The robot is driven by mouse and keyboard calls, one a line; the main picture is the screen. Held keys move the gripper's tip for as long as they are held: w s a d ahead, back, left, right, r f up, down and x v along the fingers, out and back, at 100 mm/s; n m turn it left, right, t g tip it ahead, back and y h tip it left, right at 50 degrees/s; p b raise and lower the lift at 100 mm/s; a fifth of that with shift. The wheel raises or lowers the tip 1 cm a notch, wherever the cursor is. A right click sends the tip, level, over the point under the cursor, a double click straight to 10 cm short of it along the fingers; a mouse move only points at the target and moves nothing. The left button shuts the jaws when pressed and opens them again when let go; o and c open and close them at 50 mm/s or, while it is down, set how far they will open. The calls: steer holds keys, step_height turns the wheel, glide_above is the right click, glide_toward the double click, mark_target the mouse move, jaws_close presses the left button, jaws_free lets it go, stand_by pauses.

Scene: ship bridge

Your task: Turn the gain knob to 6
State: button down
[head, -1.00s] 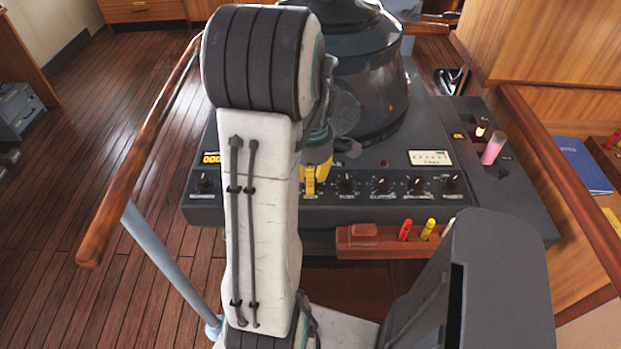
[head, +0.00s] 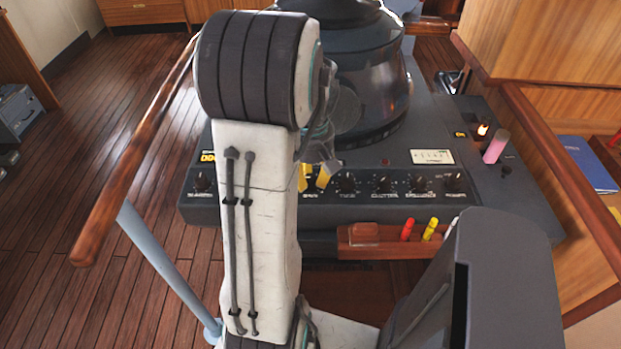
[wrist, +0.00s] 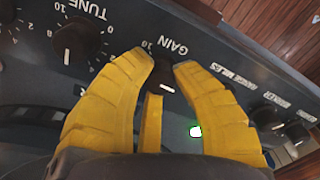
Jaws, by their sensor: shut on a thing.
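The gain knob (wrist: 163,74) is a small dark knob on the grey console, beside the printed word GAIN in the wrist view. My gripper (wrist: 162,68) has its yellow fingers on both sides of the knob, shut on it. A short white mark shows on the knob. A 10 is readable near the left fingertip; the rest of the scale is mostly hidden, so I cannot read the setting. In the head view my gripper (head: 314,178) is at the console front, partly behind my arm, and hides most of the gain knob.
The tune knob (wrist: 78,40) sits left of the gain knob in the wrist view. More knobs line the console (head: 230,208). A wooden tray (head: 365,240) with markers is under the console front. A wooden rail (head: 130,165) runs at left.

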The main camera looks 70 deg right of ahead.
steer(key=m, duration=0.5)
steer(key=shift+f+m+b, duration=0.15)
steer(key=shift+m+b, duration=0.15)
steer(key=shift+b, duration=0.05)
steer(key=m, duration=0.5)
steer(key=shift+m+b, duration=0.3)
steer(key=m, duration=0.5)
steer(key=m+b, duration=0.1)
steer(key=m, duration=0.5)
steer(key=shift+m, duration=0.3)
steer(key=c, duration=0.9)
jaws_free()
steer(key=shift+c, duration=0.2)
steer(key=shift+r, duration=0.25)
